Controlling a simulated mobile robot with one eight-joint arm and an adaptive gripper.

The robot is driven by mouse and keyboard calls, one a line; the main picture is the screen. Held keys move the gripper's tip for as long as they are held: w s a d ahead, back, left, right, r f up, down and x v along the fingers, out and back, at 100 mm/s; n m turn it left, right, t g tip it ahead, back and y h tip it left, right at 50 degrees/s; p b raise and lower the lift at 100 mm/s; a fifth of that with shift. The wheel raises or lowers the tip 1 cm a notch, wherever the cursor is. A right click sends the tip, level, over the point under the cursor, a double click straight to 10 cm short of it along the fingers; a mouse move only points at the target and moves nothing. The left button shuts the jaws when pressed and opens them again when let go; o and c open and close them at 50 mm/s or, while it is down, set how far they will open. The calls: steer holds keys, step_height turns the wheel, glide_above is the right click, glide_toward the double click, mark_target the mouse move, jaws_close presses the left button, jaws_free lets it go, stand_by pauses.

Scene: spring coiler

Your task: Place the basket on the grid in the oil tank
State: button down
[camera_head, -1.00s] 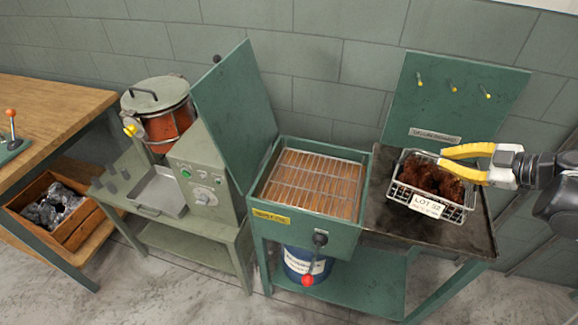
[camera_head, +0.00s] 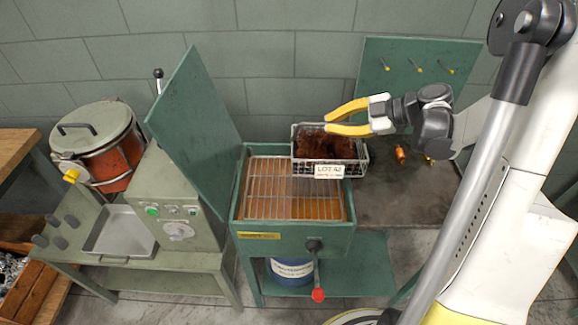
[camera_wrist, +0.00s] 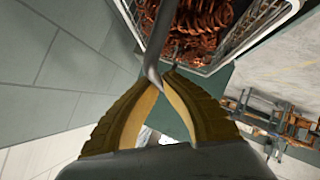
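My gripper (camera_head: 327,122) is at the basket's top. In the wrist view my gripper's yellow fingers (camera_wrist: 162,78) close on a grey bar, the basket handle (camera_wrist: 152,55), with the basket (camera_wrist: 235,62) beyond. The grid (camera_head: 268,185) lies in the tank over orange-brown oil. The basket hides its right back part.
The tank's green lid (camera_head: 195,125) stands open on the left. A black lever with a red knob (camera_head: 318,295) sticks out at the front. The dark table (camera_head: 400,205) at right holds a small orange item (camera_head: 400,154). A pegged green board (camera_head: 415,70) stands behind.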

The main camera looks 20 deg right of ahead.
mark_target(295, 149)
steer(key=a+f+b, duration=0.1)
steer(key=a+f, duration=0.1)
steer(key=a, duration=0.1)
steer(key=a+f+b, duration=0.1)
steer(key=a+f, duration=0.1)
steer(key=a, duration=0.1)
steer(key=a+f+b, duration=0.1)
steer(key=a+f, duration=0.1)
steer(key=a, duration=0.1)
steer(key=shift+w+a, duration=0.35)
steer(key=shift+w, duration=0.05)
step_height(295, 149, down, 4)
steer(key=shift+f+b, duration=0.1)
steer(key=shift+b, duration=1.15)
steer(key=shift+r, duration=0.2)
steer(key=c, duration=2)
jaws_free()
steer(key=shift+f, duration=0.15)
steer(key=o, duration=0.4)
